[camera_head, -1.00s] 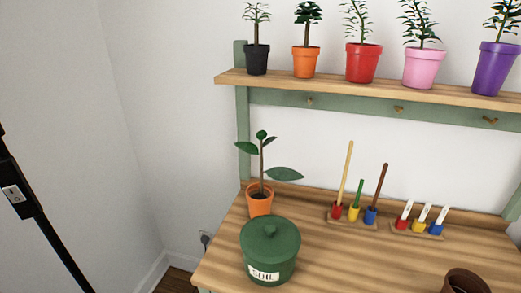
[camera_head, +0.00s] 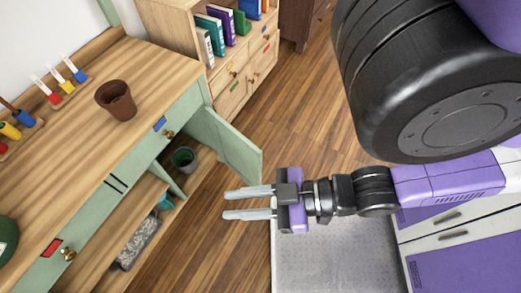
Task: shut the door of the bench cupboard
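The bench cupboard door (camera_head: 234,146) is pale green and stands open, swung out from the right end of the bench (camera_head: 110,180). Inside the open cupboard, a dark green pot (camera_head: 183,158) stands on a shelf. My gripper (camera_head: 248,203) is to the right of the bench, in front of the door and just below its lower corner in the picture. Its two grey fingers point left, apart and with nothing between them. Whether it touches the door I cannot tell.
A brown pot (camera_head: 117,101) stands on the bench top. A wooden bookcase (camera_head: 222,62) with books stands beyond the door. Lower bench shelves hold a grey patterned item (camera_head: 138,244). Wooden floor (camera_head: 285,100) lies clear right of the door.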

